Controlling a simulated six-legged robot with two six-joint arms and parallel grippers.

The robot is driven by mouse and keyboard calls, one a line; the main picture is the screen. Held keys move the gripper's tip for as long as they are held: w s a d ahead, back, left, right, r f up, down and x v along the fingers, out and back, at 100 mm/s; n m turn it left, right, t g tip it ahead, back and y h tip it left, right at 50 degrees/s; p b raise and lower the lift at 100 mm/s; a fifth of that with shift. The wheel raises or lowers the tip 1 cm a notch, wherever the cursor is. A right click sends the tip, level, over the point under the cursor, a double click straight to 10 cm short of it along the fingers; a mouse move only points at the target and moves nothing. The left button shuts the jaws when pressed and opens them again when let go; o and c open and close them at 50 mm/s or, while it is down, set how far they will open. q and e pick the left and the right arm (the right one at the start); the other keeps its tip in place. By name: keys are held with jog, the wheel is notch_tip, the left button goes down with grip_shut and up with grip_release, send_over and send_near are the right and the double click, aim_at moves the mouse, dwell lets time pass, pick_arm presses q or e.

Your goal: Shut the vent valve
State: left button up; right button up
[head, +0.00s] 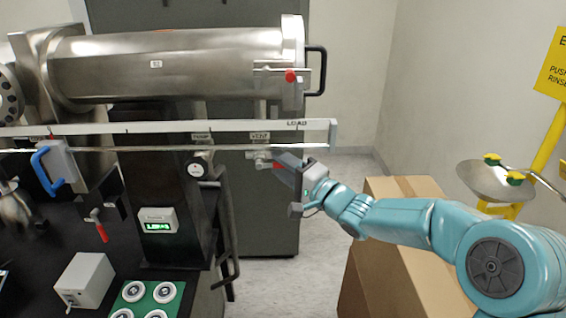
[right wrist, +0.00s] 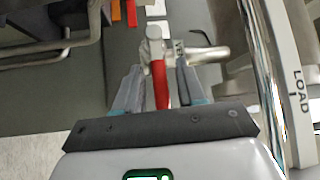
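The vent valve (head: 262,156) is a small silver valve under the VENT label (head: 260,136), below the long rail. In the right wrist view its silver body (right wrist: 154,45) is at the upper middle, with a red lever (right wrist: 161,85) pointing toward my gripper. My right gripper (head: 281,164) is at the valve in the head view and hides part of the lever. In the right wrist view my right gripper (right wrist: 160,80) is open. Its two fingers stand on either side of the red lever, with a visible gap on each side. My left gripper is not in view.
A large steel cylinder (head: 170,62) lies above the white LOAD rail (head: 230,126). A black column (head: 160,200) with a green display stands to the left. A cardboard box (head: 372,275) stands below my right arm. A yellow eyewash station (head: 497,180) is at the right.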

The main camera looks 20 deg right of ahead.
jog(key=shift+d, duration=0.15)
grip_shut()
jog(key=shift+f, duration=0.1)
jog(key=shift+f+m+b, duration=0.25)
jog(key=shift+m+b, duration=0.05)
jog(key=shift+b, duration=0.4)
jog(key=a+f+m+t+h+b, duration=0.2)
jog(key=a+m+t+h+b, duration=0.1)
jog(key=m+h+b, duration=0.8)
jog(key=w+a+f+m+t+h+b, duration=0.1)
jog(key=a+f+m+t+h+b, duration=0.2)
jog(key=m+h+b, duration=0.9)
jog(key=m+b, duration=0.8)
jog(key=m, duration=0.1)
jog(key=shift+w+m+h, duration=0.3)
